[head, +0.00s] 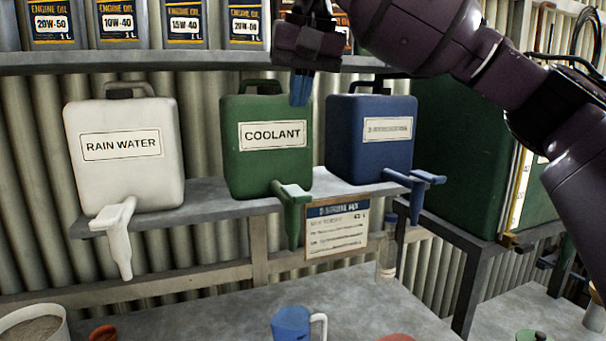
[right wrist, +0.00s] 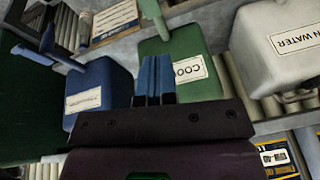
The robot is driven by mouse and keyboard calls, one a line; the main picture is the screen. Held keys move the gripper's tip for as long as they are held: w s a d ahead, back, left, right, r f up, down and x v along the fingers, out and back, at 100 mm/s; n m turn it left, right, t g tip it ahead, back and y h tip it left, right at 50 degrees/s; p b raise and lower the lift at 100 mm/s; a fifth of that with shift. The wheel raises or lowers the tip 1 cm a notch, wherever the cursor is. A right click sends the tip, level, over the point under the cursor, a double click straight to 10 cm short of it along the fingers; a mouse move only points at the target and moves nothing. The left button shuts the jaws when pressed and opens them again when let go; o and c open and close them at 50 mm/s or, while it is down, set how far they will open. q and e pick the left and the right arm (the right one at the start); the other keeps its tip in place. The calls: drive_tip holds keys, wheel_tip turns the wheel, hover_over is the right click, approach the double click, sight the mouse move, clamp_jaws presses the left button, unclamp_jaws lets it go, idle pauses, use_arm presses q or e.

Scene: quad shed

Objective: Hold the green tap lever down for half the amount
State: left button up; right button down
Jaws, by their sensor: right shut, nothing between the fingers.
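The green coolant canister (head: 265,162) stands on the shelf, its green tap (head: 291,212) hanging over the front edge with the lever on top. The tap also shows in the right wrist view (right wrist: 152,12). My right gripper (head: 300,90) is shut and empty, pointing down, high near the top of the green canister and apart from the tap lever. Its blue fingers lie together in the right wrist view (right wrist: 155,75). A blue cup (head: 290,324) with a pale handle stands on the bench below the green tap. My left gripper is out of view.
A white rain water canister (head: 122,175) and a blue canister (head: 370,160), each with a tap, flank the green one. A small sign (head: 337,228) hangs below the shelf (head: 205,196). A clear bottle (head: 387,258) stands behind the cup. Oil containers line the upper shelf.

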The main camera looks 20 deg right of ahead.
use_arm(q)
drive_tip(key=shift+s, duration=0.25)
use_arm(e)
drive_tip(key=shift+s+d+n+h, duration=0.35)
drive_tip(key=shift+d+n+h, duration=0.1)
drive_tip(key=shift+n, duration=0.45)
drive_tip(key=shift+g, duration=0.3)
drive_tip(key=shift+f, duration=0.1)
drive_tip(key=p, duration=0.1)
hover_over(298, 193)
drive_tip(key=s, duration=0.1)
wheel_tip(298, 193, down, 12)
drive_tip(key=shift+r, duration=0.2)
drive_tip(key=shift+s+f+p, duration=0.1)
drive_tip(key=shift+f+p, duration=0.25)
drive_tip(key=shift+f, duration=0.55)
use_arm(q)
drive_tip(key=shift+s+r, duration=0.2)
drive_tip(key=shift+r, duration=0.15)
